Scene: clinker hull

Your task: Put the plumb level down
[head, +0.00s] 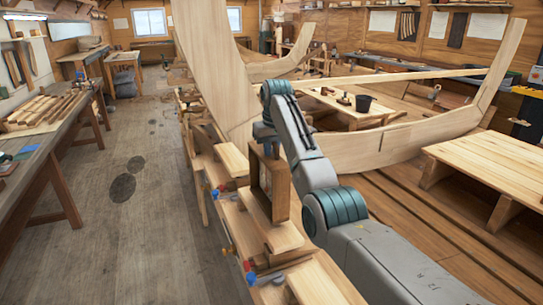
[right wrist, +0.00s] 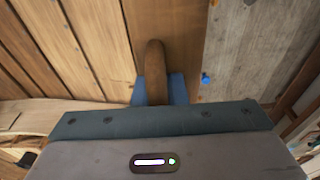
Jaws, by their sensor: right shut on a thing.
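The plumb level (head: 281,189) is a brown wooden piece, upright, below my right gripper (head: 265,135) in the head view. My right arm reaches in from the lower right, and its gripper is shut on the top of the level. In the right wrist view the blue fingers of my right gripper (right wrist: 158,90) close around a rounded brown handle (right wrist: 155,62), with a wide brown board behind it. The level's lower end is close to a pale wooden block (head: 270,225); I cannot tell whether they touch. My left gripper is not in view.
Pale planks and blocks with red- and blue-ended clamps (head: 250,278) line the hull's edge. The tall pale stem (head: 215,65) rises behind the gripper. A pale slatted platform (head: 490,165) is at right, a workbench (head: 60,135) at left.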

